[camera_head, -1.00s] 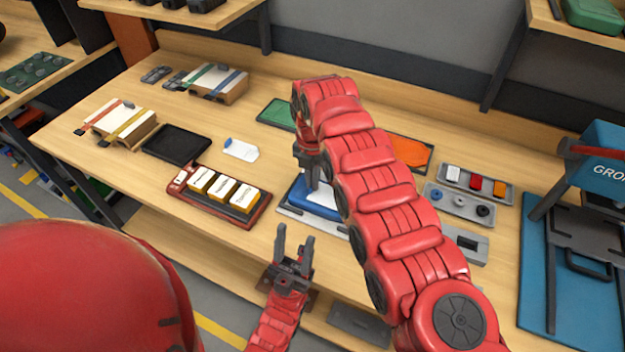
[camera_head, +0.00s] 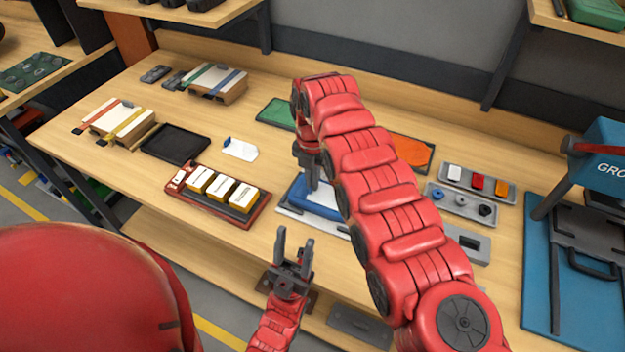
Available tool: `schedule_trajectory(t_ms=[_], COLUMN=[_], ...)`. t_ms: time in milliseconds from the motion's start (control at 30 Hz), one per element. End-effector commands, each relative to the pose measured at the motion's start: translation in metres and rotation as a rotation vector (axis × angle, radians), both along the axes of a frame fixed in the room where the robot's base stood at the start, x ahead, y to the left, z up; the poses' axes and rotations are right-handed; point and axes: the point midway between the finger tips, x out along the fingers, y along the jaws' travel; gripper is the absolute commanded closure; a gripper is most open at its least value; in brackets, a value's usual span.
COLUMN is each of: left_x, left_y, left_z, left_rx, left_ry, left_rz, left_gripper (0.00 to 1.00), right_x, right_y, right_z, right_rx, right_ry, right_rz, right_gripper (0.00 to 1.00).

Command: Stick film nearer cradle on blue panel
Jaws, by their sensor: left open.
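A blue panel (camera_head: 318,211) lies on a grey cradle (camera_head: 289,213) at the middle of the bench, with white showing on its top. My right gripper (camera_head: 311,186) points down over the panel's left part; its fingertips are small and partly hidden, so I cannot tell its jaw state or whether it touches. My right arm hides the panel's right side. A small white film (camera_head: 240,150) with a blue edge lies on the bench, left of the cradle. My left gripper (camera_head: 294,246) is open and empty, in front of the cradle near the bench's front edge.
A red tray (camera_head: 256,218) with white-and-yellow boxes sits left of the cradle. A black tray (camera_head: 175,144) lies farther left. Green (camera_head: 276,112) and orange (camera_head: 411,153) panels lie behind. A grey parts tray (camera_head: 461,203) and blue press (camera_head: 570,270) are at right.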

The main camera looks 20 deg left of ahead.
Motion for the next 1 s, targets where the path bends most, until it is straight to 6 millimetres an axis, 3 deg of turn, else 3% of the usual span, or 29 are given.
schedule_trajectory(t_ms=[200,233,400,767,933,1000], left_x=[0.000,0.000,0.000,0.000,0.000,0.000], left_y=[0.000,0.000,0.000,0.000,0.000,0.000], left_z=[0.000,0.000,0.000,-0.001,-0.008,0.014], left_rx=[0.000,0.000,0.000,0.000,0.000,0.000], left_ry=[0.000,0.000,0.000,0.000,0.000,0.000], left_rz=[0.000,0.000,0.000,0.000,0.000,0.000], left_gripper=[0.50,0.50,0.50,0.50,0.50,0.50], right_x=[0.000,0.000,0.000,0.000,0.000,-0.002], right_y=[0.000,0.000,0.000,0.000,0.001,0.002], right_z=[0.000,0.000,0.000,0.004,0.028,0.056], right_rx=[0.000,0.000,0.000,0.000,0.001,0.001], right_ry=[0.000,0.000,0.000,-0.001,0.000,0.001], right_rz=[0.000,0.000,0.000,0.000,0.000,0.002], right_gripper=[1.00,0.90,0.61,0.61,0.61,0.61])
